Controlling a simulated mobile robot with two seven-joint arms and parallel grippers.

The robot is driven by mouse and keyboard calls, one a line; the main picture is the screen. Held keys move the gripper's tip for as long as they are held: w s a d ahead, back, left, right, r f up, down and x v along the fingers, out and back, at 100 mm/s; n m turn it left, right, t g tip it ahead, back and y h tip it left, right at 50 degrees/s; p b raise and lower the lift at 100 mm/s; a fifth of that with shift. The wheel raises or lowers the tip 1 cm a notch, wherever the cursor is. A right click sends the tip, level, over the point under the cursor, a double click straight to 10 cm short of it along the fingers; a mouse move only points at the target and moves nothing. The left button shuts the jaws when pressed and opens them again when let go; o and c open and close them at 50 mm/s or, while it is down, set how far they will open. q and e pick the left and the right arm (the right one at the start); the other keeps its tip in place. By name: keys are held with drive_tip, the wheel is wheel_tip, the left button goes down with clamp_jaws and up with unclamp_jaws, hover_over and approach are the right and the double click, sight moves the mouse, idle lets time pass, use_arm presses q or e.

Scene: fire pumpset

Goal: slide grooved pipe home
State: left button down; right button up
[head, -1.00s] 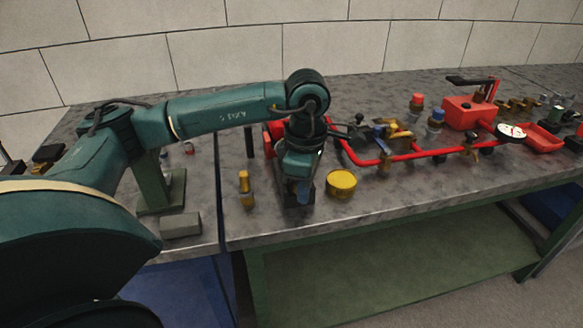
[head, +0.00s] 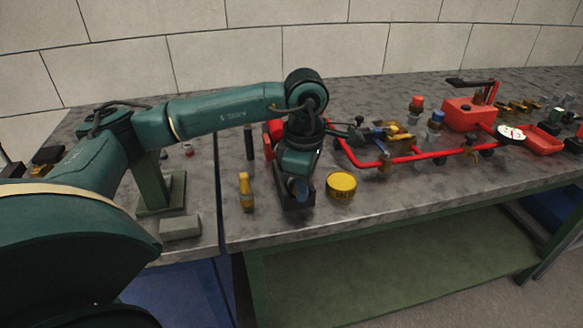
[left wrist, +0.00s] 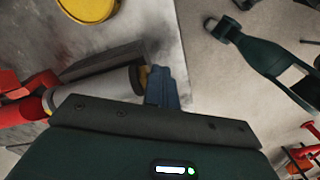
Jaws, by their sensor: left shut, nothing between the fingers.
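A pale grey cylinder, probably the grooved pipe (left wrist: 95,90), shows in the left wrist view, with red at its left end and a yellow bit at its right end. It lies beside a dark grey trough wall (left wrist: 105,62). My left gripper (left wrist: 164,88) is shut with nothing in it, its blue fingers just past the pipe's right end. I cannot tell whether they touch it. In the head view my left gripper (head: 299,190) points down over the dark trough (head: 298,206), and the arm hides the pipe. My right gripper is not in view.
A yellow tin (head: 341,185) stands just right of the trough, and a yellow-brown fitting (head: 246,192) stands to its left. Red pipework (head: 400,159) and a red pump box (head: 470,112) lie further right. A grey block (head: 180,228) is near the front edge.

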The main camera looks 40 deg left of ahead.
use_arm(q)
drive_tip(key=shift+w+a, duration=0.6)
drive_tip(key=shift+a, duration=0.15)
idle(0.4)
drive_tip(key=shift+w+a+b, duration=0.3)
drive_tip(key=shift+w+a, duration=0.05)
drive_tip(key=shift+a, duration=0.1)
idle(0.3)
drive_tip(key=shift+s+d, duration=0.2)
drive_tip(key=shift+d, duration=0.05)
idle(0.6)
drive_tip(key=shift+w+d, duration=0.1)
drive_tip(key=shift+w, duration=0.05)
drive_tip(key=shift+w+d, duration=0.3)
